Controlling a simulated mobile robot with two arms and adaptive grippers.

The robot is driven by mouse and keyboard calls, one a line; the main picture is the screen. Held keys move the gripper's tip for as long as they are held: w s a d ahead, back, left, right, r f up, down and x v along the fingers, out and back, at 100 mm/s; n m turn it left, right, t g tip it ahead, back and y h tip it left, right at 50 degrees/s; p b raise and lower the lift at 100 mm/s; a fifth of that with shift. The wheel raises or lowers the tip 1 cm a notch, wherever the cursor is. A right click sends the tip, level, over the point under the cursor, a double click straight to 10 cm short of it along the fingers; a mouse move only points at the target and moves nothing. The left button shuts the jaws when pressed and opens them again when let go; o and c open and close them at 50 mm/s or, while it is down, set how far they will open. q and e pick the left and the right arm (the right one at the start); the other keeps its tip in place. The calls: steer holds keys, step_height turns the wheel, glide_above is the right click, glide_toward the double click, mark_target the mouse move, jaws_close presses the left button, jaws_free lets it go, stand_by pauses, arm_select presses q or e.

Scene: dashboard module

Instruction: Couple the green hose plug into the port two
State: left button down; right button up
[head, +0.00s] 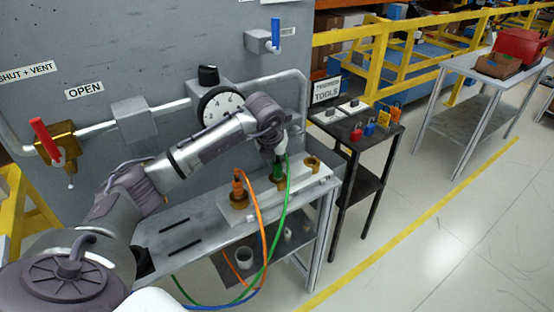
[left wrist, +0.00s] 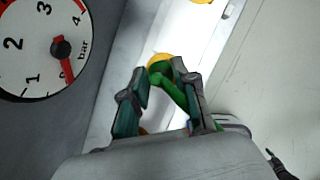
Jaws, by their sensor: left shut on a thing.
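The green hose plug (head: 278,170) is held pointing down in my left gripper (head: 280,152), which is shut on it. In the left wrist view, the green plug (left wrist: 164,76) shows between the two fingers of the gripper (left wrist: 160,80). The plug is over the middle brass port (head: 279,184); in the left wrist view this port (left wrist: 158,61) shows just beyond the plug. I cannot tell whether the plug is seated or just above it. No port number is readable. The green hose (head: 283,215) hangs down in a loop. My right gripper is not in view.
An orange hose plug (head: 238,182) stands in the left brass port (head: 239,200). The right brass port (head: 312,163) is empty. A gauge (head: 219,106) and a pipe are on the wall panel close behind my arm. A tool table (head: 385,140) stands at the right.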

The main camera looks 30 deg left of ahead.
arm_select(q)
steer(key=shift+f, duration=0.1)
steer(key=c, duration=0.8)
jaws_free()
steer(key=v, duration=1.2)
